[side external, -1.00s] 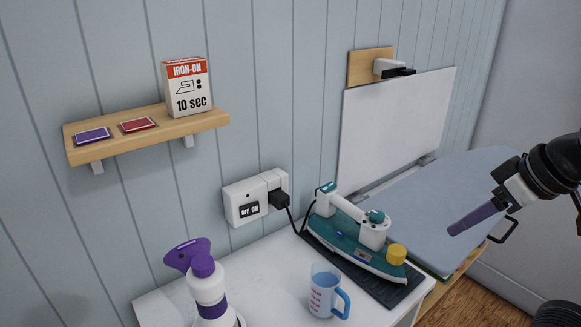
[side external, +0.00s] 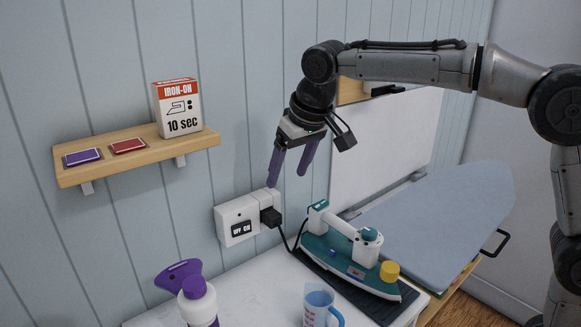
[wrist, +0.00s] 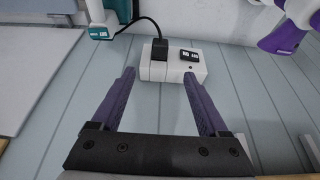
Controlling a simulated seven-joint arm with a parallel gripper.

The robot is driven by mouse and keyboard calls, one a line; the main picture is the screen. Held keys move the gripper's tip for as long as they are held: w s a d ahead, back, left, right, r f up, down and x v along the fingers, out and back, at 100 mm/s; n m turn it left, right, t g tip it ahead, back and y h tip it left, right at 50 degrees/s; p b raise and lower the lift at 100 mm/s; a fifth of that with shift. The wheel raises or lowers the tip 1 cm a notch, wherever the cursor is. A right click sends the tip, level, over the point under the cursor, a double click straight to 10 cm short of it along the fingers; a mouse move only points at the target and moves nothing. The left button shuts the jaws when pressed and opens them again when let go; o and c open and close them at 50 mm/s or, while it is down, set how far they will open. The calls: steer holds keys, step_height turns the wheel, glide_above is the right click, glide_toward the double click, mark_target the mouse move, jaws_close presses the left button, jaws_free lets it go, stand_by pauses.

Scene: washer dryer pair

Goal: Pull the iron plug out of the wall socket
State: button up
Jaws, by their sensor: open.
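The black iron plug (side external: 270,217) sits in the white wall socket (side external: 237,215), at the right end beside the OFF/ON switch. Its cord runs down to the teal and white iron (side external: 345,250), which stands on a dark mat on the white top. My gripper (side external: 287,182) is open and empty, above the socket, with its purple fingers pointing down. In the wrist view the plug (wrist: 159,49) and socket (wrist: 180,62) lie ahead of the two fingers (wrist: 158,76), the plug roughly in line with the gap between them. The fingers appear apart from the plug.
A wooden shelf (side external: 140,152) with an iron-on box (side external: 178,108) and two small cards is at the left. A white and purple spray bottle (side external: 197,303) and a measuring cup (side external: 319,306) stand in front. An ironing board (side external: 450,215) is at the right.

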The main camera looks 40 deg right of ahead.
mark_target(274, 214)
steer(key=x, duration=1.3)
steer(key=shift+w+f, duration=0.1)
steer(key=shift+f, duration=0.1)
steer(key=shift+r, duration=0.1)
jaws_close()
